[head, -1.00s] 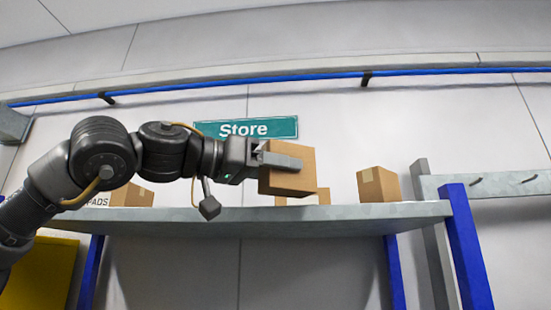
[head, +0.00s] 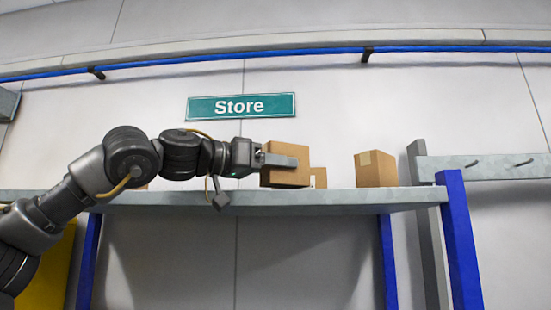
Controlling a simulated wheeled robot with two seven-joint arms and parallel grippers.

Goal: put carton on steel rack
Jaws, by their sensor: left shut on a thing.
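My left gripper (head: 278,160) is shut on a brown carton (head: 284,176), with one finger across the side that faces me. The carton is at the grey top shelf (head: 330,199) of the steel rack, which has blue posts (head: 459,240). Its underside shows close to the shelf's front edge; I cannot tell whether it touches the shelf. My right gripper is not in view.
Another carton (head: 376,169) stands on the shelf to the right. A smaller carton (head: 318,177) is partly hidden behind the held one. Free shelf shows between them. A green "Store" sign (head: 240,106) hangs on the wall. A grey rail with hooks (head: 500,167) is at right.

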